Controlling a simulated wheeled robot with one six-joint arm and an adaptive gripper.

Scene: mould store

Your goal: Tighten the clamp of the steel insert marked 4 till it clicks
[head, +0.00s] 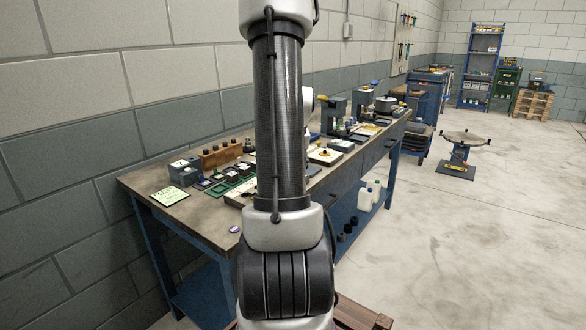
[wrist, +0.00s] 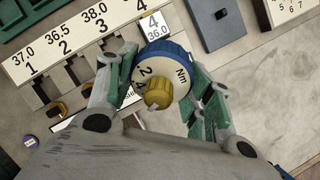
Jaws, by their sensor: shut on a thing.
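In the wrist view my gripper (wrist: 157,82) is shut on a round tool with a blue rim, a white dial marked Nm and a brass-coloured knob (wrist: 158,92). The tool is seen from above, between the green-padded fingers. I cannot tell whether the tool touches anything below. In the head view my arm hides the gripper and the middle of the bench.
A dark grey box (wrist: 214,22) lies beyond the tool. The workbench (head: 150,190) holds several blocks, trays and fixtures along the wall. Bare surface shows right of the tool.

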